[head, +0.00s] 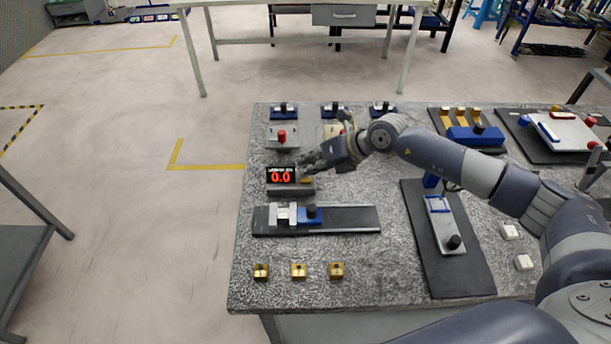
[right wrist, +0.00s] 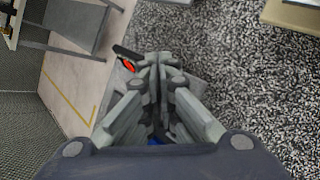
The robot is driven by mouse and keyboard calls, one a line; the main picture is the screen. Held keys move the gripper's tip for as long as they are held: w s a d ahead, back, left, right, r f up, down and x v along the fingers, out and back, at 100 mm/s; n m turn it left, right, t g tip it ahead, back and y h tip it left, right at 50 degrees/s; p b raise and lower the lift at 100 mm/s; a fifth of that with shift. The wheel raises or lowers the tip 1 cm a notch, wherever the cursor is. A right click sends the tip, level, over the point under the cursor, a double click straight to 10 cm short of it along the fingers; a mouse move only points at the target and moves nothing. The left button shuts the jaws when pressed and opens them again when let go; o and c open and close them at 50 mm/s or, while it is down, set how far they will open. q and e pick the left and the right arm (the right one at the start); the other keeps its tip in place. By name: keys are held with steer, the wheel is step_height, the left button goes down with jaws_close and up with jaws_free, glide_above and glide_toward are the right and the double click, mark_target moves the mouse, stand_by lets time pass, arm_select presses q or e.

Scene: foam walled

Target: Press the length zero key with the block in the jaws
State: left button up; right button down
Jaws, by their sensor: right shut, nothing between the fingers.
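The measuring display (head: 281,175) reads 0.0 in red on a grey box at the left of the granite table. In the head view a small yellowish patch (head: 306,181), perhaps the key, shows beside the display. My right gripper (head: 303,163) is shut and empty, just above the box. Its fingertips (right wrist: 158,60) are together in the right wrist view, next to the display's edge (right wrist: 127,65); whether they touch the box is unclear. The jaw fixture has a pale fixed jaw (head: 283,213) and a blue slide (head: 309,217) close together. I cannot make out a block between them. My left gripper is not in view.
Three brass blocks (head: 298,271) stand in a row near the table's front edge. A fixture with a red knob (head: 282,137) is behind the display. A black mat with a clamp (head: 446,240) lies to the right. Bare granite (head: 320,248) lies in front of the jaw fixture.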

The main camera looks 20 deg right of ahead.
steer(key=shift+r, duration=0.3)
step_height(320, 180, up, 5)
steer(key=p, duration=0.4)
stand_by(0.5)
steer(key=shift+s+f, duration=0.1)
steer(key=shift+f, duration=0.05)
stand_by(0.3)
